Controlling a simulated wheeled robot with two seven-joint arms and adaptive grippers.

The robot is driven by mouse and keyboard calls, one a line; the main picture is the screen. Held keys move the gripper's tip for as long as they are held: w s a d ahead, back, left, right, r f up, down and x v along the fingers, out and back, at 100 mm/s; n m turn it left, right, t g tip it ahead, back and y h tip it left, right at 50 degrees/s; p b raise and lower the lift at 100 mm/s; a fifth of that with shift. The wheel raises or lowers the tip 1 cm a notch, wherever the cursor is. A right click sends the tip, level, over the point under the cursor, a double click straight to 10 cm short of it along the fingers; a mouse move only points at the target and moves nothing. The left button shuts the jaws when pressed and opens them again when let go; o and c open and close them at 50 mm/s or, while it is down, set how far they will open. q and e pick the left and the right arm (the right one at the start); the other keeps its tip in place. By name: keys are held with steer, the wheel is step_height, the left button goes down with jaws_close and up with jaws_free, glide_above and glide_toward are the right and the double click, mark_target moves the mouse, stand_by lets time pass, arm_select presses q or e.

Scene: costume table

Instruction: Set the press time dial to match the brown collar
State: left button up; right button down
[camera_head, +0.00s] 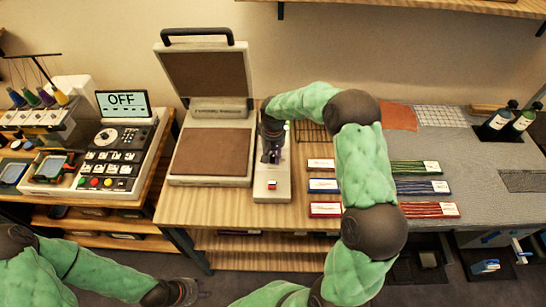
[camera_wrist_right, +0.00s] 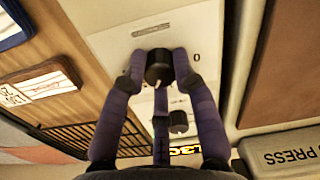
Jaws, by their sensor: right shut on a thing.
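My right gripper (camera_head: 272,152) reaches down over the narrow white control panel (camera_head: 271,188) beside the heat press. In the right wrist view its purple fingers (camera_wrist_right: 160,72) are shut around a black dial (camera_wrist_right: 159,68). A "0" is printed beside that dial. A second black knob (camera_wrist_right: 178,122) sits on the same panel, apart from the fingers. A brown-edged piece with a white label (camera_head: 320,164), perhaps the brown collar, lies on the table at the back of a row with blue and red ones. My left gripper (camera_head: 187,292) hangs low at the front; its fingers are unclear.
The heat press (camera_head: 211,107) stands open, left of the panel. A black wire rack (camera_head: 308,132) lies right of it. Bundles of green, blue and red strips (camera_head: 420,188) lie further right. A console with an "OFF" display (camera_head: 122,102) stands on the left table.

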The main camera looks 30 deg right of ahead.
mark_target(274, 156)
steer(key=m+b, duration=0.1)
steer(key=m, duration=0.4)
steer(key=shift+w+m, duration=0.1)
steer(key=shift+m, duration=0.2)
steer(key=m+b, duration=0.1)
steer(key=m, duration=0.3)
steer(key=shift+r+m, duration=0.1)
steer(key=shift+m, duration=0.3)
steer(key=shift+d, duration=0.15)
steer(key=c, duration=1)
jaws_free()
step_height(274, 156, up, 12)
steer(key=shift+f, duration=0.1)
